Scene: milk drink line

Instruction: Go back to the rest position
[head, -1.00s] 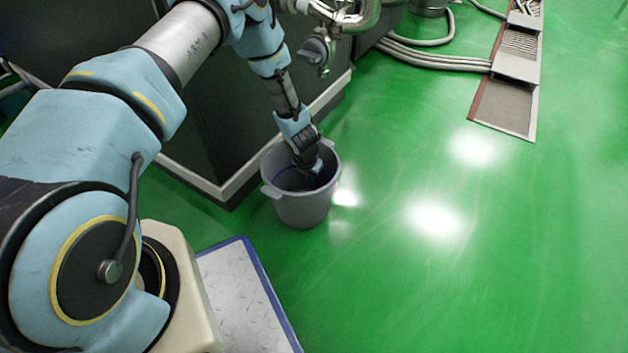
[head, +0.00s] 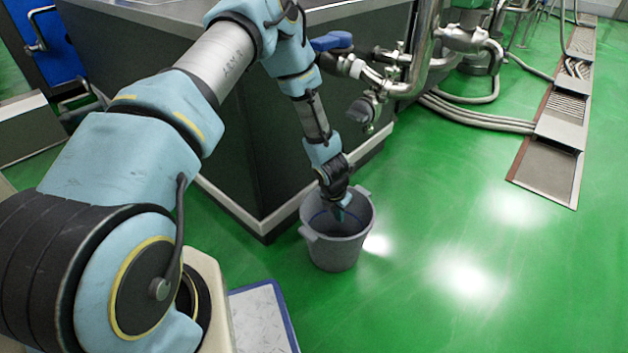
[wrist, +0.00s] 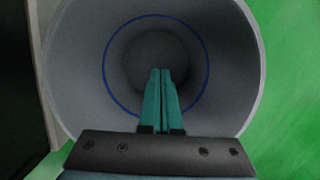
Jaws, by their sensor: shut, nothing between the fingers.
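My gripper (head: 340,213) points down at the mouth of a grey bucket (head: 338,250) on the green floor. The wrist view looks straight down into the bucket (wrist: 225,60), with a blue ring line around its inside wall and nothing seen lying in it. My gripper's two green fingers (wrist: 163,75) are together and hold nothing. The fingertips are at or just inside the rim; the exact height is hard to tell.
A dark steel cabinet (head: 235,150) stands right behind the bucket. Pipes and valves (head: 400,75) stick out to its right above the floor. A floor drain (head: 550,165) lies at the right. Open green floor (head: 440,220) spreads right of the bucket.

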